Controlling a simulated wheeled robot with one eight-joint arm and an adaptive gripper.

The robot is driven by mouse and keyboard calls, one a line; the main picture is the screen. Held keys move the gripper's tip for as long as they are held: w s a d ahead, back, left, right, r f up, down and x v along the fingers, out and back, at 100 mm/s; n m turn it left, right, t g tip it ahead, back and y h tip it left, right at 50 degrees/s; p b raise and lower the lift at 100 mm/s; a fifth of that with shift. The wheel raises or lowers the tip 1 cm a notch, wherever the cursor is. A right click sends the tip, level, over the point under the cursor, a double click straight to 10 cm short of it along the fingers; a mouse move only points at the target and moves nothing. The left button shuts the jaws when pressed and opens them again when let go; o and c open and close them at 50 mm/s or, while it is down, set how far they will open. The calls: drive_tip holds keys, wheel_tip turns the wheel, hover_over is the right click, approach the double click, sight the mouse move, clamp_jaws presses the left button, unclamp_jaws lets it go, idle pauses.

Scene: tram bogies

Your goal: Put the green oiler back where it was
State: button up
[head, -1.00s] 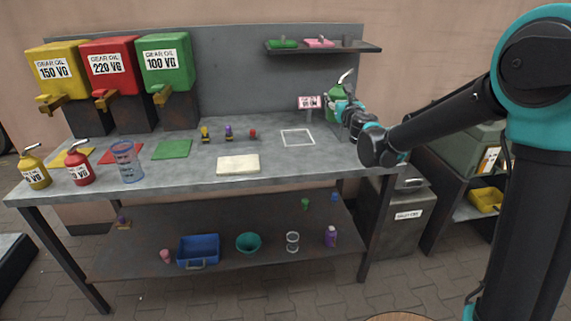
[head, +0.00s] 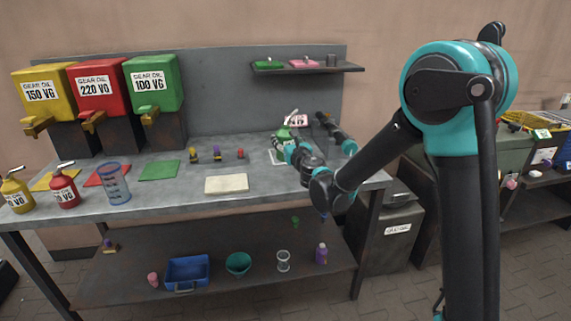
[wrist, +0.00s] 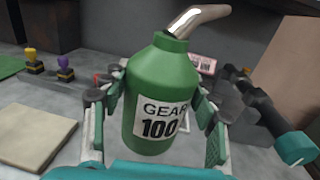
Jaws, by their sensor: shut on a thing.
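The green oiler (head: 284,134) has a bent metal spout and a label reading GEAR and 100. It is upright between the fingers of my gripper (head: 291,151), at the right part of the bench. In the wrist view the oiler (wrist: 155,85) fills the middle, with a finger on each side. My gripper (wrist: 163,118) is shut on it. A white outlined square (head: 273,158) on the bench lies at the oiler, mostly hidden by it and my gripper. I cannot tell whether the oiler's base touches the bench. A green mat (head: 159,170) lies empty at the left.
Yellow (head: 16,195) and red (head: 65,188) oilers and a clear beaker (head: 117,184) stand at the left. A cream pad (head: 227,184) lies at the front middle. Several small coloured-top items stand behind it. A pink sign (head: 296,119) is just behind the oiler. A shelf (head: 308,69) hangs above.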

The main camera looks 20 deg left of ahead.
drive_tip(key=shift+f, duration=4.8)
drive_tip(key=shift+f, duration=0.1)
drive_tip(key=o, duration=1.7)
drive_tip(key=shift+d, duration=0.1)
